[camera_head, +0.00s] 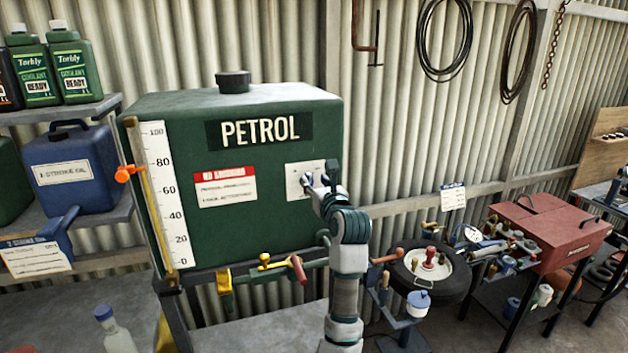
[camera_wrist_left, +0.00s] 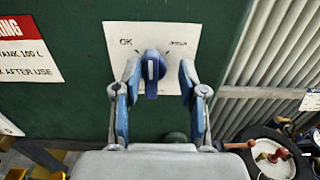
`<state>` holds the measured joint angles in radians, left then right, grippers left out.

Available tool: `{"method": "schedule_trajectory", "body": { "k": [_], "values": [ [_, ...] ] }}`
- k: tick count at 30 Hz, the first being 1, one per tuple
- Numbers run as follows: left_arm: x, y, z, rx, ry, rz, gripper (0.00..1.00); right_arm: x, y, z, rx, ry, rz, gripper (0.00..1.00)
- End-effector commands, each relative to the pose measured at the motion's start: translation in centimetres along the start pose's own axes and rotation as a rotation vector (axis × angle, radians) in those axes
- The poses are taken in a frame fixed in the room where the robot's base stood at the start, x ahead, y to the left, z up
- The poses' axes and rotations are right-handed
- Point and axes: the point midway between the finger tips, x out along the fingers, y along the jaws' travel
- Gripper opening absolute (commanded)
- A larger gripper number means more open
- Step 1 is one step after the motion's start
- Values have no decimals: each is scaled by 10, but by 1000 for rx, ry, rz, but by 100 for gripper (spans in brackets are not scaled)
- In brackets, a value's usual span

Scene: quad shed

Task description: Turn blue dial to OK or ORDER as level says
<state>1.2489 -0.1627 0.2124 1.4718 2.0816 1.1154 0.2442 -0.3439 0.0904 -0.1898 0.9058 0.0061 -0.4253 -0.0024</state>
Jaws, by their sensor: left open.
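The green PETROL tank (camera_head: 240,240) carries a white dial plate (camera_head: 300,170) on its front. In the left wrist view the blue dial (camera_wrist_left: 152,75) stands upright, its knob between the plate's OK mark on the left and a blurred mark on the right. My left gripper (camera_head: 318,182) is at the plate. Its open fingers (camera_wrist_left: 158,78) stand either side of the dial; contact cannot be told. A white scale (camera_head: 165,200) from 0 to 100 runs down the tank's left beside a thin yellowish tube (camera_head: 150,215). An orange piece (camera_head: 128,173) sits beside the tube, roughly between 60 and 80. The liquid level is unclear.
Left shelves hold green coolant bottles (camera_head: 70,62) and a blue oil can (camera_head: 70,170). A red-handled valve (camera_head: 298,268) sticks out below the tank. A tyre (camera_head: 440,280) and a red toolbox (camera_head: 545,235) stand at right.

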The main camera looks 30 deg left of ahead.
Motion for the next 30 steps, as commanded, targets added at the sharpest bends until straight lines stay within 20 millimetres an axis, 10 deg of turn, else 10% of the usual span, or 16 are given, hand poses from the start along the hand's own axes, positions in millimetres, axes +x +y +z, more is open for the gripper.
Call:
{"method": "schedule_trajectory", "body": {
  "k": [12, 17, 30],
  "values": [
    [14, 4, -2, -4, 3, 2, 41, 1, -2, 3, 0, -5, 0, 85],
    [12, 4, -1, -3, 2, 4, 2, 1, -2, 3, 0, -4, -1, 85],
    [10, 3, 0, -9, 1, 1, 1, 1, 0, 3, 0, -5, 2, 85]
  ]
}}
